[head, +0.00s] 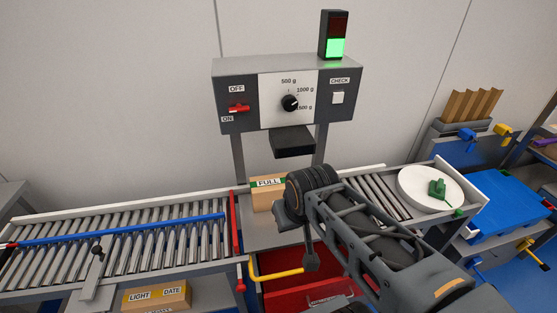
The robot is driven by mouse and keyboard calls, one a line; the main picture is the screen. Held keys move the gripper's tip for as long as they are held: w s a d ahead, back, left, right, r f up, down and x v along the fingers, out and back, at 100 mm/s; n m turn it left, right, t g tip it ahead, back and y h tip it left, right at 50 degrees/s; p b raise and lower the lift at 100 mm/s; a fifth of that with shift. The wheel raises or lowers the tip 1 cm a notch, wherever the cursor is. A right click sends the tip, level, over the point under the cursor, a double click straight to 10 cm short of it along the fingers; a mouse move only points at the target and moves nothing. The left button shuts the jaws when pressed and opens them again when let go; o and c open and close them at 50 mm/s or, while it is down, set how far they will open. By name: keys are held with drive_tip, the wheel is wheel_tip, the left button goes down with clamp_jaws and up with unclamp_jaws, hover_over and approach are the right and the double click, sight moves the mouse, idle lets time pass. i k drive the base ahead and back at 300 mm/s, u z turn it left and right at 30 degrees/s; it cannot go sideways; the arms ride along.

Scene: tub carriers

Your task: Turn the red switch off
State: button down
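The red switch (239,108) is a small red lever on the left of a grey control box (289,101). An OFF label (236,88) is above it and an ON label (227,119) is below left. The lever sits nearer the ON label. My gripper (289,216) is below and to the right of the switch, well apart from it, in front of the box labelled FULL.
The control box has a black dial (290,103), a white CHECK button (338,97) and a lit green lamp (336,48). A dark ledge (292,141) juts out below. The FULL carton (268,194) stands between roller conveyors. A yellow bar (275,275) lies near my arm.

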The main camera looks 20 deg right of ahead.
sight(238, 108)
drive_tip(key=k, duration=0.5)
drive_tip(key=u, duration=3.45)
drive_tip(key=k, duration=0.75)
drive_tip(key=z, duration=1.7)
drive_tip(key=i, duration=0.5)
drive_tip(key=u, duration=0.1)
